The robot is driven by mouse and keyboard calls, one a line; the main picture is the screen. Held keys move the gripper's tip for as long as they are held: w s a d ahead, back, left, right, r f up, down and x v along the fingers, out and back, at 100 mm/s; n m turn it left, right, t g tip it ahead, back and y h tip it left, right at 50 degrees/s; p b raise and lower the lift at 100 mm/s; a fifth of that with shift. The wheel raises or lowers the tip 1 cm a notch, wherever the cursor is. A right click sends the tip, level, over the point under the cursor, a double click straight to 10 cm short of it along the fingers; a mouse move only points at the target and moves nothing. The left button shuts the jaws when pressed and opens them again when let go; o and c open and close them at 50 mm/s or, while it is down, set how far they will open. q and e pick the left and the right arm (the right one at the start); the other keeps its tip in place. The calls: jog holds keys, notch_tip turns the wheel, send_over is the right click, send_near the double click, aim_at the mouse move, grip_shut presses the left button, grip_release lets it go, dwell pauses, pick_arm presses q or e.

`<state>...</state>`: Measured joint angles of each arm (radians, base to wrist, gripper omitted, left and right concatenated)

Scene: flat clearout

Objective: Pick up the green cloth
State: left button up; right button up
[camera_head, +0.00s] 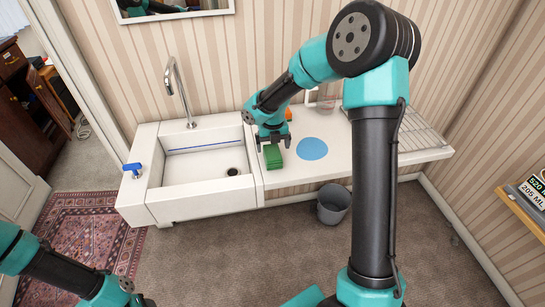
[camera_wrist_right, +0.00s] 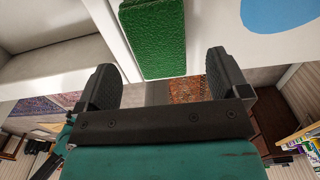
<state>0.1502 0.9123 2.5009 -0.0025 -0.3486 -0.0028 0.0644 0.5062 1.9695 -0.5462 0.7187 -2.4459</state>
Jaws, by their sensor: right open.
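The green cloth (camera_head: 273,160) is a small folded block at the front of the white counter, just right of the sink. My right gripper (camera_head: 273,146) is open directly above and behind it. In the right wrist view the textured green cloth (camera_wrist_right: 155,38) shows beyond and partly between the spread fingers of the right gripper (camera_wrist_right: 165,78), with gaps on both sides. Whether the fingertips touch it, I cannot tell. My left arm is at the bottom left of the head view, with only a dark bit of its gripper (camera_head: 146,301) at the frame's edge.
The white sink (camera_head: 205,168) with a tall tap (camera_head: 180,90) is left of the cloth. A flat blue disc (camera_head: 312,149) lies to the right. An orange item (camera_head: 288,113) stands behind the gripper. A wire rack (camera_head: 420,133) is farther right. A grey bin (camera_head: 333,204) stands below.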

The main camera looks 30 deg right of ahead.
aim_at(272, 152)
jog(key=shift+w+f, duration=0.1)
jog(key=shift+f, duration=2.5)
jog(key=shift+c, duration=0.2)
jog(key=c, duration=1)
jog(key=shift+o, duration=0.2)
jog(key=shift+r, duration=0.1)
jog(key=shift+r, duration=1.85)
jog(key=s+a+r, duration=0.1)
jog(key=s+a, duration=0.7)
jog(key=s, duration=0.5)
jog(key=shift+s+a, duration=0.2)
jog(key=shift+s, duration=0.15)
jog(key=shift+r, duration=0.1)
